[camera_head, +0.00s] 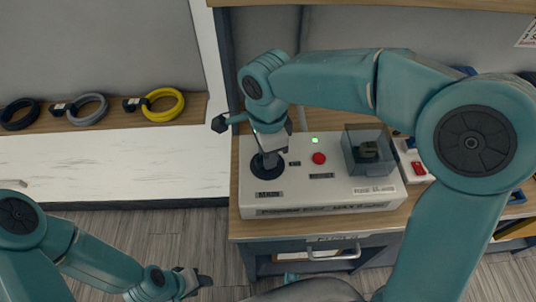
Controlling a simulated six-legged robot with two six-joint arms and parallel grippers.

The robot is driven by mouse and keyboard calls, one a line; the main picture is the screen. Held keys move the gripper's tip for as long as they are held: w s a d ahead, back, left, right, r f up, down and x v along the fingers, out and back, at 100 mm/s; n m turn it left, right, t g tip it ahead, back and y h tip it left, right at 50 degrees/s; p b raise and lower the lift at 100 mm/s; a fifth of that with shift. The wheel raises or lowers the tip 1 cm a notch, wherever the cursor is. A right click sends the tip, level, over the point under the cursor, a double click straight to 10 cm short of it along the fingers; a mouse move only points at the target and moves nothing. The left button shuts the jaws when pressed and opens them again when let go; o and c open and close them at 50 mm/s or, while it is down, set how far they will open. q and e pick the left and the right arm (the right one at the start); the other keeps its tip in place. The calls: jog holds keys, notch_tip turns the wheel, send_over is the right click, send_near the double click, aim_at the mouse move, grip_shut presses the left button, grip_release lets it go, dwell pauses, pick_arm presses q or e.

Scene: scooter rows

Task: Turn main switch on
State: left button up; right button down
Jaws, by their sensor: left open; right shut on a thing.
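The main switch (256,172) is a round black rotary switch with a label below it, at the left end of a light grey control box (318,190). My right gripper (270,156) reaches down over it from above and is shut on its knob. The gripper hides much of the knob, so its exact angle is hard to tell. A small green light (315,140) glows on the box, above a red button (319,158). My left gripper (202,282) is open and empty, low over the floor at the bottom left.
A clear cover (356,160) encloses a dark part at the right of the box. The box stands on a wooden bench top (240,228) with a handled drawer (331,254) below. Rings of black, grey and yellow cable (164,105) lie on a shelf at the left.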

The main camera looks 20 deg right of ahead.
jog(key=shift+w+a+r+m+b, duration=0.1)
jog(key=shift+m+b, duration=0.1)
jog(key=shift+m, duration=0.6)
jog(key=shift+r+m+b, duration=0.1)
jog(key=shift+m+b, duration=0.1)
jog(key=shift+m, duration=0.6)
jog(key=c, duration=1.2)
grip_release()
jog(key=shift+o, duration=0.8)
notch_tip(320, 180, up, 16)
jog(key=p, duration=0.3)
jog(key=shift+r, duration=0.15)
